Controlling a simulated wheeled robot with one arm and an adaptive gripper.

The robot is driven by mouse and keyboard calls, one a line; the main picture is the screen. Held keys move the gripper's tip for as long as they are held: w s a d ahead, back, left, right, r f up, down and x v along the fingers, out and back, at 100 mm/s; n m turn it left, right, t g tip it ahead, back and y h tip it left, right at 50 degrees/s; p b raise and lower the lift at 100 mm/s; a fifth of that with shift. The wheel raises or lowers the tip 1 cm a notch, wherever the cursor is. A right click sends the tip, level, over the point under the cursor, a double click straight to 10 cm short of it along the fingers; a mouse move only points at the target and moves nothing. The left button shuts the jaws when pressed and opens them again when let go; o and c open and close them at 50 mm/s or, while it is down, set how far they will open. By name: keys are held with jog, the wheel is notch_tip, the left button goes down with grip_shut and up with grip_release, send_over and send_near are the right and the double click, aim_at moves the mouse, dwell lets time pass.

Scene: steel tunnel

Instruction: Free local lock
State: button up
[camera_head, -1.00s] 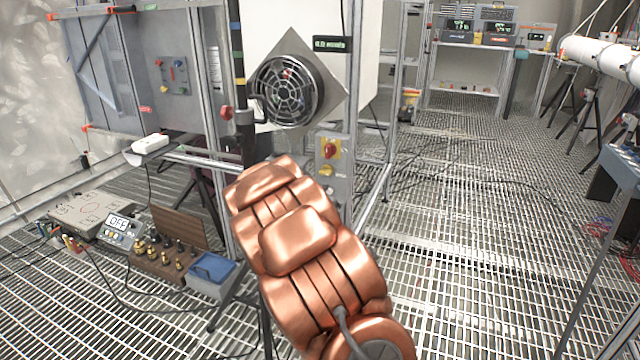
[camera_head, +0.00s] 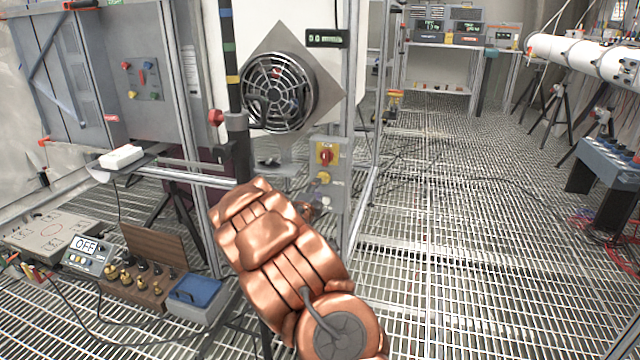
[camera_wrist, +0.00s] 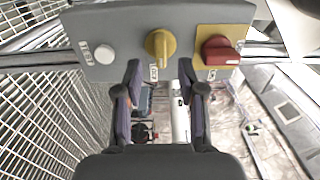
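A grey control box (camera_head: 331,194) is fixed to a metal post in the head view. It carries a red rotary switch (camera_head: 325,155) on a yellow plate and a yellow knob (camera_head: 322,177) below it. In the wrist view the box (camera_wrist: 125,22) spans the top, with the yellow knob (camera_wrist: 160,45) in the middle, the red switch (camera_wrist: 219,51) to its right and a white button (camera_wrist: 104,54) to its left. My gripper (camera_wrist: 160,72) is open and empty, its fingertips on either side just below the yellow knob. In the head view my copper arm hides most of the gripper.
A round fan (camera_head: 278,92) on a grey plate is above and left of the box. Metal posts and a horizontal rail (camera_head: 190,174) stand close by. A blue-lidded box (camera_head: 197,292) and other instruments are on the grating at lower left. The grating at right is mostly clear.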

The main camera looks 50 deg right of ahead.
jog(key=shift+x, duration=2.55)
grip_shut()
